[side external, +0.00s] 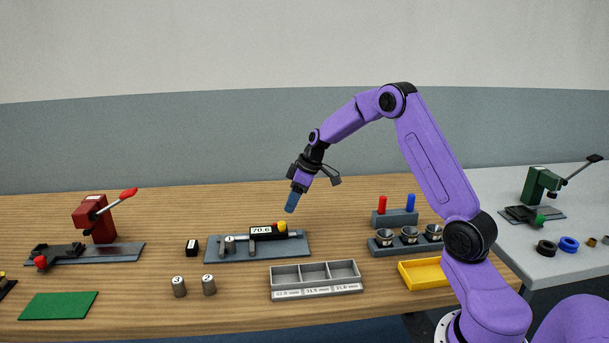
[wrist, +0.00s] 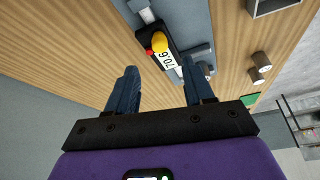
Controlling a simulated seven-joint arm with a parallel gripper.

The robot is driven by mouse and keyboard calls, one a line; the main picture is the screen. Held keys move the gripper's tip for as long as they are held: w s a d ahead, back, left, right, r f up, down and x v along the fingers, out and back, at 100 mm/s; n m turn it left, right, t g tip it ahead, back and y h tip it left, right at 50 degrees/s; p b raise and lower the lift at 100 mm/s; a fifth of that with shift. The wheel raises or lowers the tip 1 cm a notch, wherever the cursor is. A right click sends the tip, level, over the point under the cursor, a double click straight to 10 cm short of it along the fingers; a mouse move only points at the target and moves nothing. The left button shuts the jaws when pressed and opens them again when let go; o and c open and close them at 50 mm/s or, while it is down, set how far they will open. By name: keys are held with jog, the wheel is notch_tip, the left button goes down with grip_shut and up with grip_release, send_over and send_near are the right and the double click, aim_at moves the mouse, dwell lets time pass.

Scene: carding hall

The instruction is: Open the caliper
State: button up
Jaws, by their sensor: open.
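The caliper (side external: 262,231) lies on a grey base plate (side external: 298,249) in the middle of the table. Its black slider carries a display reading 70.6 and a yellow knob (side external: 282,226). A small piece marked 1 (side external: 230,239) shows at the jaw end on the left; how tightly the jaws sit around it I cannot tell. In the wrist view the display (wrist: 169,60), yellow knob (wrist: 159,42) and a red button (wrist: 149,53) show beyond my fingertips. My gripper (side external: 290,209), also in the wrist view (wrist: 159,70), is open and empty, above and apart from the caliper.
Cylinders marked 3 (side external: 179,286) and 2 (side external: 209,285) and a grey three-compartment tray (side external: 316,293) stand in front. Cups in a holder (side external: 382,250), red and blue pegs (side external: 395,220) and a yellow tray (side external: 422,284) are right. A red lever press (side external: 95,218) stands left.

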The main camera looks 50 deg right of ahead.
jog(key=v, duration=0.9)
jog(key=shift+s+r, duration=0.1)
jog(key=shift+r, duration=0.05)
jog(key=s+a+n+g, duration=0.2)
jog(key=s+a, duration=0.6)
jog(key=a, duration=0.4)
jog(key=s+a+n+g, duration=0.1)
jog(key=s+a, duration=0.7)
jog(key=a, duration=0.3)
jog(key=s+a+f+n+h, duration=0.1)
jog(key=s+f+n, duration=0.1)
jog(key=s, duration=1.8)
jog(key=shift+s+a+f+n+g+h, duration=0.2)
jog(key=shift+s+f+n+g+h, duration=0.15)
jog(key=shift+n, duration=0.45)
